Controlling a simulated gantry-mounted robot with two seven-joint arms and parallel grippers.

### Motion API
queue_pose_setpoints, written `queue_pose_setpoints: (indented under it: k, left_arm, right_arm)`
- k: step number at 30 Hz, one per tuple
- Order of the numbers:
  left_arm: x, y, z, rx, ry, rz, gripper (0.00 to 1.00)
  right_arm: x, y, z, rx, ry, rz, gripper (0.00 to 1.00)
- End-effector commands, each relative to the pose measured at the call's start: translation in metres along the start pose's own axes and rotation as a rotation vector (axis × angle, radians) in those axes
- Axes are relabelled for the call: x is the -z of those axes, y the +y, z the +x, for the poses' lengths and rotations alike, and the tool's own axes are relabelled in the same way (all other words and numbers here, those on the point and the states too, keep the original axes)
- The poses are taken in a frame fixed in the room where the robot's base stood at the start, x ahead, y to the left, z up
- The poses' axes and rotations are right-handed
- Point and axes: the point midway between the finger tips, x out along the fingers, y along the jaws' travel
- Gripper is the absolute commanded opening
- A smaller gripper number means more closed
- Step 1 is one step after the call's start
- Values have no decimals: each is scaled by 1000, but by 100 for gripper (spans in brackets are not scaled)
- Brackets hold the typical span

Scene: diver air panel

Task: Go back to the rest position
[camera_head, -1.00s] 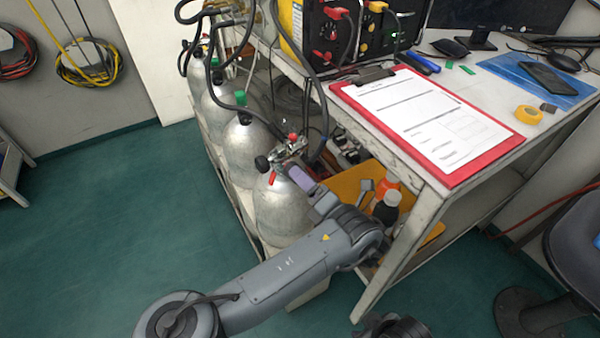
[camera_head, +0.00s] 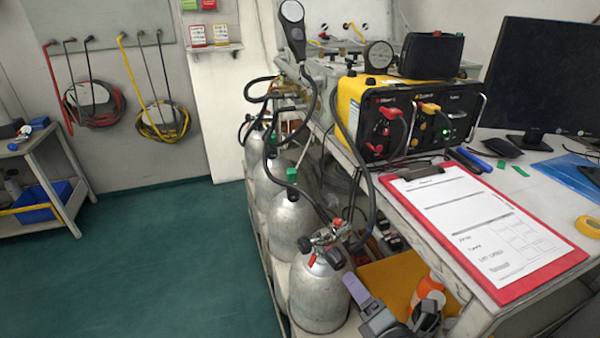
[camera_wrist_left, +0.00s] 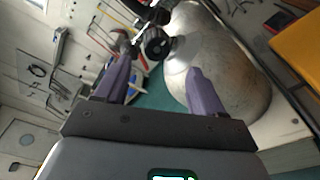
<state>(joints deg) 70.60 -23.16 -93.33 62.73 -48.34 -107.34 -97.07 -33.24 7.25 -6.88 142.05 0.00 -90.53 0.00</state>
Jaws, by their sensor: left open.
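My left gripper (camera_head: 352,288) is at the bottom of the head view, beside the upper right of the nearest silver cylinder (camera_head: 312,300). In the left wrist view its two purple fingers (camera_wrist_left: 158,76) are spread apart with nothing between them. The cylinder (camera_wrist_left: 225,75) shows behind the right finger there. Its valve (camera_head: 328,240), with red and black knobs, is just above and left of the gripper in the head view. A black knob (camera_wrist_left: 155,42) lies beyond the fingertips in the wrist view. My right gripper is not in view.
The bench carries a red clipboard (camera_head: 545,287), a yellow-black air panel (camera_head: 352,100) and a monitor (camera_head: 545,75). Several cylinders stand in a row beside it, linked by black hoses. An orange bottle (camera_head: 428,290) stands under the bench. The green floor (camera_head: 140,265) at left is clear.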

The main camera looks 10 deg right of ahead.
Motion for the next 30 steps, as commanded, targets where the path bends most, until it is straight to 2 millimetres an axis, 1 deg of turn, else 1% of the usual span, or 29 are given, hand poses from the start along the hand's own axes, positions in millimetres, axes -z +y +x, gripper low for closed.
queue_pose_setpoints:
  k: [2, 5, 8, 9, 11, 13, 15, 17, 18, 20, 21, 23, 24, 26, 27, 29, 30]
  left_arm:
    - [1, -2, -10, 65, 28, -67, 69]
    - [6, -9, -30, 189, 98, -221, 69]
    - [11, -12, -58, 345, 226, -452, 69]
    - [13, -11, -70, 406, 296, -562, 69]
    - [16, -6, -85, 485, 418, -740, 69]
    - [21, 4, -100, 552, 579, -954, 69]
    - [28, 18, -109, 583, 752, -1169, 69]
    - [37, 31, -113, 580, 906, -1347, 69]
    - [44, 41, -114, 563, 1010, -1466, 69]
    - [57, 57, -114, 514, 1166, -1640, 69]
    - [69, 67, -113, 463, 1267, -1752, 69]
    - [89, 85, -110, 363, 1413, -1917, 69]
    - [104, 97, -108, 280, 1503, -2024, 69]
    - [130, 116, -106, 128, 1627, -2177, 69]
    - [149, 130, -105, 14, 1696, -2275, 69]
    - [180, 152, -105, -180, 1780, -2411, 69]
    - [200, 166, -106, -316, 1820, -2495, 69]
  right_arm:
    - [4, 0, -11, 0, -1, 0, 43]
    - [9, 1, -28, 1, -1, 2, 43]
    - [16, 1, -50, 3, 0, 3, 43]
    - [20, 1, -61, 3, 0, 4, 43]
    - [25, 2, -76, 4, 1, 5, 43]
    - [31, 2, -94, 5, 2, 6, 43]
    - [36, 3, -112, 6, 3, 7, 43]
    - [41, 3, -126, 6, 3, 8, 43]
    - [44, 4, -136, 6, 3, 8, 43]
    - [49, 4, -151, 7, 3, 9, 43]
    - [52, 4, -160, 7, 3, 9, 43]
    - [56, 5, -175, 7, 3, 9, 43]
    - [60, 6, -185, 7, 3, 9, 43]
    - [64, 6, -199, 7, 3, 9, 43]
    - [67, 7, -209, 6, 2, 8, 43]
    - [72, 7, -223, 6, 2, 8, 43]
    - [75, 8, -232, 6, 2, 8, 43]
